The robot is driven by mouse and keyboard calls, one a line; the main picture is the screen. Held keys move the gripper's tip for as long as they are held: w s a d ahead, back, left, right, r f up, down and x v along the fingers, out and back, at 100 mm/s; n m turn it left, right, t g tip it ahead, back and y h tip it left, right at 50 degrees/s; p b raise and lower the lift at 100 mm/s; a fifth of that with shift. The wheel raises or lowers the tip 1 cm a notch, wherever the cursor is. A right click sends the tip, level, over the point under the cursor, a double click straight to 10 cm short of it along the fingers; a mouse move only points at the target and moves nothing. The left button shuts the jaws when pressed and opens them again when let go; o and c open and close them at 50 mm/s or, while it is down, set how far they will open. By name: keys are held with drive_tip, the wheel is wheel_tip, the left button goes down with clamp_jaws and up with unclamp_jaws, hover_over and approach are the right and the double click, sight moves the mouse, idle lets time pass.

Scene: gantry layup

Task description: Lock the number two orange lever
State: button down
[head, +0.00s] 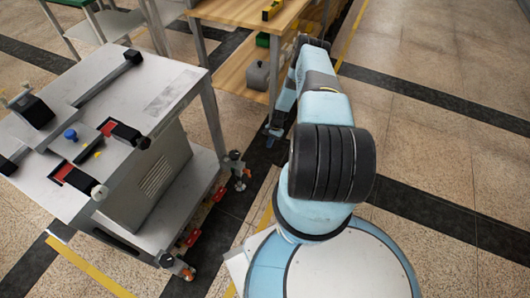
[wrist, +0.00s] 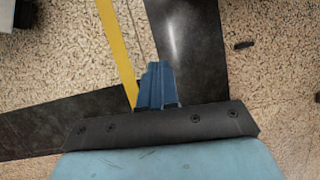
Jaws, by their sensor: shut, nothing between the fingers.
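Orange-red levers sit low by the casters of the grey cart (head: 185,118) in the head view. One lever (head: 193,237) and another lever (head: 219,193) lie along the cart's lower right side. Smaller orange-red parts show at the near caster (head: 187,272) and the far caster (head: 240,186). No number is readable, so I cannot tell which is number two. My gripper (wrist: 157,84) shows blue fingers, shut and empty, over the floor in the wrist view. No lever shows there.
A wooden bench (head: 240,12) with a shelf (head: 240,72) stands behind, close to my arm. A grey weight-like block (head: 259,76) sits on that shelf. Blocks and knobs lie on the cart top. Open tiled floor (head: 435,140) with dark strips lies to the right.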

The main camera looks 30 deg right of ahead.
drive_tip(key=shift+w+d+r, duration=0.5)
drive_tip(key=shift+w+d, duration=0.1)
drive_tip(key=shift+d, duration=0.2)
